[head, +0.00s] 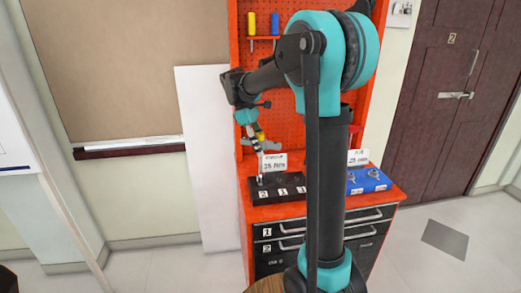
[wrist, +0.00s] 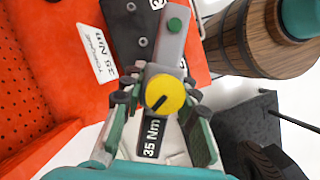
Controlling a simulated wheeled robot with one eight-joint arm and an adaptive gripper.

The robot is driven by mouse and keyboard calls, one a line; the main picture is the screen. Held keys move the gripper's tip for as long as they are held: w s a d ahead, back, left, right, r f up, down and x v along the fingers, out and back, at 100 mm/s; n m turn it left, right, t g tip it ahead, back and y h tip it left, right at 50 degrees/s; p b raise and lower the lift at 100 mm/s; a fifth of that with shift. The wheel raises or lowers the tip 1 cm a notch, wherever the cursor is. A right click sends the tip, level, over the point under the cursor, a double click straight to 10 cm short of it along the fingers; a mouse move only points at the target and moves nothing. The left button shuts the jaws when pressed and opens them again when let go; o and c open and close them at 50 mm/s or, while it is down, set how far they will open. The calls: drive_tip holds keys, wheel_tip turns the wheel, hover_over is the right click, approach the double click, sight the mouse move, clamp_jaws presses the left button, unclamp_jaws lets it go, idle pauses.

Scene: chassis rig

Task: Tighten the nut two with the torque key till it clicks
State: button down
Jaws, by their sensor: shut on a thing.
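My gripper (head: 263,140) is shut on the torque key (head: 260,160) and holds it steeply over the left part of the black block (head: 290,187) on the cabinet top. In the wrist view my gripper (wrist: 157,96) closes around the grey key (wrist: 172,45), which has a yellow dial, a green dot and a "35 Nm" label. The key's lower end is near the block's label 2, at the left. I cannot tell whether it sits on nut two; that nut is hidden. Small grey nuts or studs (wrist: 143,42) show on the block (wrist: 122,30) beside the key.
A "35 Nm" card (head: 273,162) stands behind the block. A blue tray (head: 368,181) with metal rings lies to the right, with another card (head: 358,157) behind it. The red pegboard (head: 275,100) rises behind. A wooden barrel-like thing (wrist: 262,40) shows in the wrist view.

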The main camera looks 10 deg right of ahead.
sight(259, 133)
drive_tip(key=shift+r, duration=1.65)
